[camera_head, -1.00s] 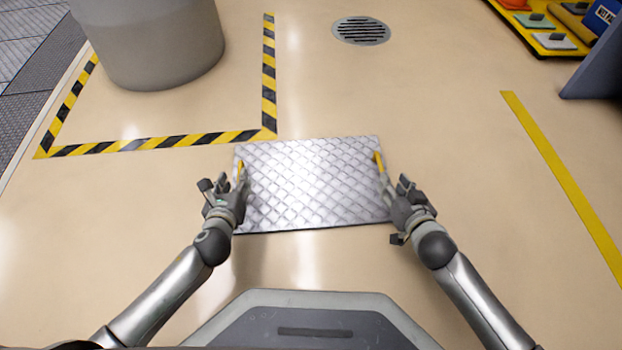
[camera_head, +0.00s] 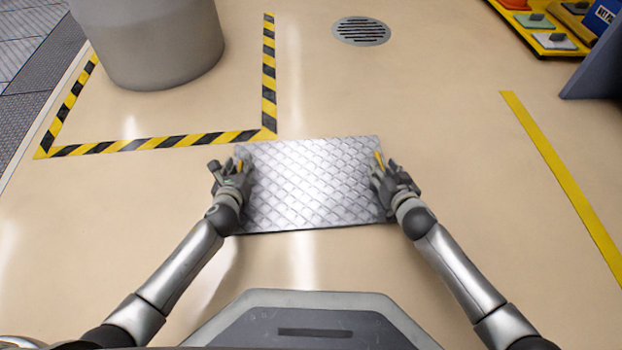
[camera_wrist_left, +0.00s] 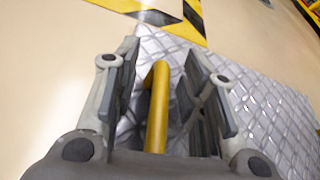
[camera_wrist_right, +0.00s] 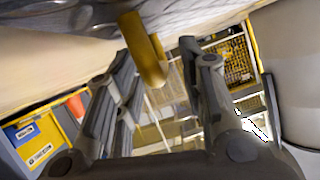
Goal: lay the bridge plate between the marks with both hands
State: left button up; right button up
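The bridge plate (camera_head: 310,185) is a silver diamond-tread sheet in front of me, with a yellow handle at each side. My left gripper (camera_head: 239,170) is at the plate's left edge. In the left wrist view its fingers (camera_wrist_left: 168,95) are open, with the left yellow handle (camera_wrist_left: 158,105) between them and gaps on both sides. My right gripper (camera_head: 380,170) is at the plate's right edge. In the right wrist view its fingers (camera_wrist_right: 160,70) are open, with the right yellow handle (camera_wrist_right: 146,55) at the gap between their tips. Whether the plate rests on the floor is unclear.
Black-and-yellow hazard tape (camera_head: 155,144) borders a grey cylindrical drum (camera_head: 150,45) at the back left. A yellow floor line (camera_head: 560,180) runs at the right. A floor drain (camera_head: 361,31) lies beyond the plate. The floor between plate and yellow line is clear.

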pick_arm(q)
grip_shut()
pick_arm(e)
grip_shut()
pick_arm(q)
jog(key=shift+d+r, duration=0.1)
pick_arm(e)
jog(key=shift+w+r, duration=0.1)
jog(key=shift+r, duration=0.15)
pick_arm(q)
jog(key=shift+r, duration=0.2)
pick_arm(e)
jog(key=shift+r, duration=0.1)
